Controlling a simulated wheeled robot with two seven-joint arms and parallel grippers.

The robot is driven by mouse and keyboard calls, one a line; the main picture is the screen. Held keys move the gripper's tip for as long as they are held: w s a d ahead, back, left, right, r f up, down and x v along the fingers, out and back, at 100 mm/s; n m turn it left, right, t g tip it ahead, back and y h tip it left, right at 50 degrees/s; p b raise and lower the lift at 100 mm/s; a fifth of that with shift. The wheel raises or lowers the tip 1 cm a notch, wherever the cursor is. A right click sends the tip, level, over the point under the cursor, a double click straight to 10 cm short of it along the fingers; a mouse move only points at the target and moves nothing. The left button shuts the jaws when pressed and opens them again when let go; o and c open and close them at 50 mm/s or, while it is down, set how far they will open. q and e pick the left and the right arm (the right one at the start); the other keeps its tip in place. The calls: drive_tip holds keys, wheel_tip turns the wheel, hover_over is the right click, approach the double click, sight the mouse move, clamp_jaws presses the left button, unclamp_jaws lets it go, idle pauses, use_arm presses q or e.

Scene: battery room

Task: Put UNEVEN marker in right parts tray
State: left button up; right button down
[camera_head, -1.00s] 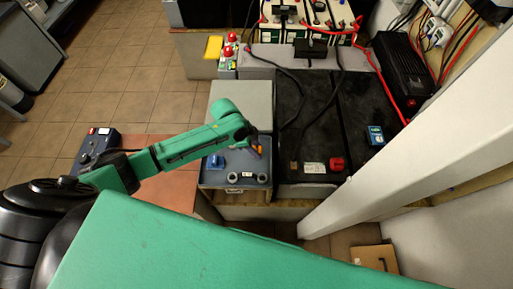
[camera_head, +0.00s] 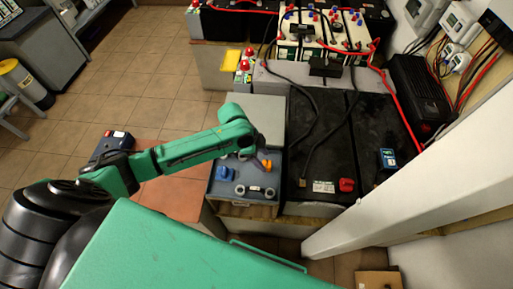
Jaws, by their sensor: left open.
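My left arm (camera_head: 190,150) reaches in from the left, and its left gripper (camera_head: 253,158) is open over the top of a grey-blue battery case (camera_head: 222,190). A small orange piece (camera_head: 266,163) shows right beside the fingers; I cannot tell whether it is the UNEVEN marker, and nothing is clearly held. A blue cap (camera_head: 225,173) and dark ring-ended pieces (camera_head: 255,191) are on the same case, left of and in front of the gripper. I cannot make out a right parts tray. The wrist hides part of the case. My right gripper is not in view.
Large black batteries (camera_head: 315,150) with a red cap (camera_head: 346,185) and loose cables stand right of the gripper. A pale slanted post (camera_head: 400,180) blocks the right. A dark blue box (camera_head: 112,145) stands at left. Tiled floor (camera_head: 140,80) is open at upper left.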

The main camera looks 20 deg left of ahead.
use_arm(q)
drive_tip(key=v, duration=0.8)
drive_tip(key=shift+r, duration=0.25)
drive_tip(key=shift+s+f, duration=0.1)
drive_tip(key=shift+s, duration=0.05)
